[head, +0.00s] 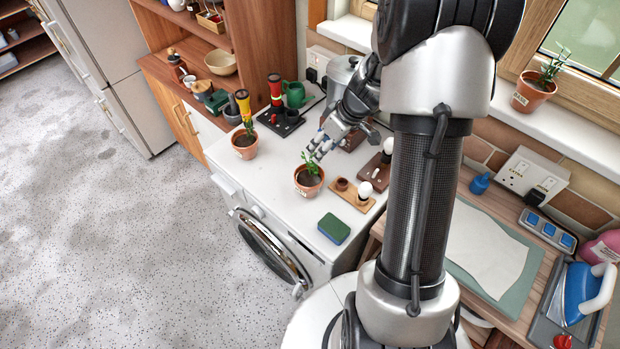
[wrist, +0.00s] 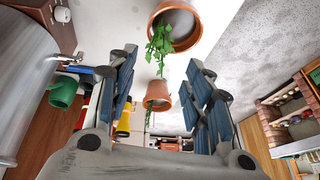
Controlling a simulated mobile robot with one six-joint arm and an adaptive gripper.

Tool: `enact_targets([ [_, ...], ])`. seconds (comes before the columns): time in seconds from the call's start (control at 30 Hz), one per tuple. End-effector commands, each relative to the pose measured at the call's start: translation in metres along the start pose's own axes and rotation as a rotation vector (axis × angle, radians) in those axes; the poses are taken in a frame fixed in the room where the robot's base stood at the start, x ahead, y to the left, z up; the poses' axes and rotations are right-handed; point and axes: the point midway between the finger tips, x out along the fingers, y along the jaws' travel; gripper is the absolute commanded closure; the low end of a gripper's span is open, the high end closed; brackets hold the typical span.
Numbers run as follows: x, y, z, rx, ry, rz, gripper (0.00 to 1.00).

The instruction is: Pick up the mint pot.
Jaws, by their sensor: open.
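A terracotta pot (head: 307,186) with a leafy green plant stands upright near the front edge of the white washing-machine top; I take it for the mint pot, though its label is too small to read. In the wrist view the pot (wrist: 178,28) is at the top, its leaves reaching between the fingertips. My gripper (head: 318,150) is open and empty, just behind and above this pot. Its two fingers also show in the wrist view (wrist: 160,65). A second terracotta pot (head: 244,148) with a thin plant stands farther left, and appears beyond the fingers in the wrist view (wrist: 157,97).
A wooden board (head: 350,195) with an egg-shaped white item lies right of the pot. A green sponge (head: 334,228) lies in front. A black tray (head: 281,122), green mug (head: 296,94) and metal pot (head: 341,75) stand behind. Another potted plant (head: 530,95) is on the windowsill.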

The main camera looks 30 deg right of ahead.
Motion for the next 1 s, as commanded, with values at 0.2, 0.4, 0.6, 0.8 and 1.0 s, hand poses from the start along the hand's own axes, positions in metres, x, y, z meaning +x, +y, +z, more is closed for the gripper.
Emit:
enact_targets([
  [0.2,0.025,0.0,0.0,0.0,0.0,0.0,0.53],
  [0.4,0.044,0.001,0.004,0.001,-0.002,-0.002,0.53],
  [0.6,0.072,0.003,0.006,0.0,0.0,-0.001,0.53],
  [0.8,0.079,0.003,0.006,-0.001,0.0,0.0,0.53],
  [1.0,0.078,0.003,0.006,-0.001,0.0,0.0,0.58],
])
